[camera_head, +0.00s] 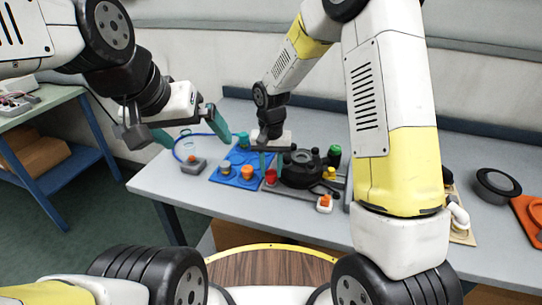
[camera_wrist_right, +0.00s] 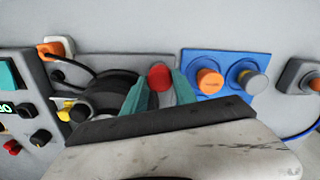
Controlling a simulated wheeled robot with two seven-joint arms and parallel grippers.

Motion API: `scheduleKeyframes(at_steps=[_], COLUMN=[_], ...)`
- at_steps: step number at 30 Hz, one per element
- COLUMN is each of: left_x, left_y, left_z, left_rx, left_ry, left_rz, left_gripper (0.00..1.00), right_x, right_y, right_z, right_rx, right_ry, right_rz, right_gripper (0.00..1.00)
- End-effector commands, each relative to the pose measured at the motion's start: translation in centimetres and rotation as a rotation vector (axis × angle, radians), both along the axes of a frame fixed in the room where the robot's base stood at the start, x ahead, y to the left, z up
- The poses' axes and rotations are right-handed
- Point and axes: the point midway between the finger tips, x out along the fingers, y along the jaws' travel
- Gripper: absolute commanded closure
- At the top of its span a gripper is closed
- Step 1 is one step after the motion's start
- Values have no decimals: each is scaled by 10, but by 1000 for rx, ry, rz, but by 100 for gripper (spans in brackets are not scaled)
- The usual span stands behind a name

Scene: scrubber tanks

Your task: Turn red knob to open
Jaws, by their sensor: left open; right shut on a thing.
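The red knob (camera_head: 271,176) is on the worktable, just right of a blue plate, and it shows in the right wrist view (camera_wrist_right: 160,77). My right gripper (camera_head: 272,165) points down at it with its teal fingers on either side. In the right wrist view the gripper (camera_wrist_right: 161,90) is shut on the red knob, and the fingers hide part of its sides and base. My left gripper (camera_head: 194,138) is open and empty, above the table's left end. How far the knob is turned cannot be told.
A grey box with an orange button (camera_head: 194,165) sits at the left. The table's front left is clear.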

Motion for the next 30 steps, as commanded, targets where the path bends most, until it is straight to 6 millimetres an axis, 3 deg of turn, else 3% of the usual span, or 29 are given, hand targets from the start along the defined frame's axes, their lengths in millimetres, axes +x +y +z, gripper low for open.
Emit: scheduleKeyframes(at_steps=[21, 30], left_x=[0, 0], left_y=[0, 0], left_z=[0, 0], left_rx=[0, 0], left_ry=[0, 0], left_rz=[0, 0], left_gripper=[0, 0], right_x=[1, 1], right_y=[0, 0], right_z=[1, 1], right_rx=[1, 0], right_ry=[-2, -3], right_rz=[667, 869], right_gripper=[100, 100])
